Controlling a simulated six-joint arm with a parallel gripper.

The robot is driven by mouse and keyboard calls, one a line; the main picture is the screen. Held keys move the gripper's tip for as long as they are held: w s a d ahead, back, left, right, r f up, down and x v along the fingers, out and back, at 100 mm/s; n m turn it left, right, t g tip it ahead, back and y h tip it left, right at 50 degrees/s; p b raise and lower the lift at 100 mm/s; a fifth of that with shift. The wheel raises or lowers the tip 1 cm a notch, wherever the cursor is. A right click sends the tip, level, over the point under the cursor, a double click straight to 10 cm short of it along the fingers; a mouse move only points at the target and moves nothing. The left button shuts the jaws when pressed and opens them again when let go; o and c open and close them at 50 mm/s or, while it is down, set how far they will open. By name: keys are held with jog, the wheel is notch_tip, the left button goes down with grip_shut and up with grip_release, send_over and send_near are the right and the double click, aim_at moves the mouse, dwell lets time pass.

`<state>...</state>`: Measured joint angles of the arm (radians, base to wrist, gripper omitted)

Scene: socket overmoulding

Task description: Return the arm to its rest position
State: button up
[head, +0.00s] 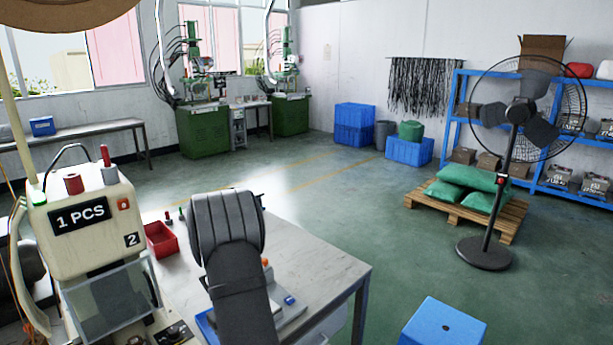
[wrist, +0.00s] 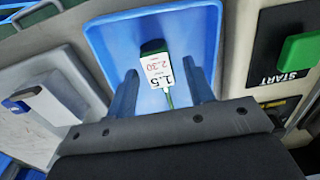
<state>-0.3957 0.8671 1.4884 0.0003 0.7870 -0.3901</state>
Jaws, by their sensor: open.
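My gripper (wrist: 164,82) shows in the wrist view as two blue fingers standing apart, with nothing clasped between them. Beyond the fingers is a blue tray (wrist: 104,33). In it lies a small dark green piece with a white label (wrist: 156,66) reading 1.5 and 2.30, and a thin green strand runs from it toward the gripper. Whether the fingers touch the tray cannot be told. In the head view my dark grey arm rises over the workbench (head: 325,258), and the gripper cannot be made out there.
The wrist view shows a green START button (wrist: 299,50) at right and a grey fixture (wrist: 45,100) at left. In the head view, a moulding machine (head: 85,235) marked 1 PCS stands left, a red bin (head: 160,240) on the bench, a blue stool (head: 443,325) and fan (head: 485,253) to the right.

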jog(key=shift+r, duration=1.9)
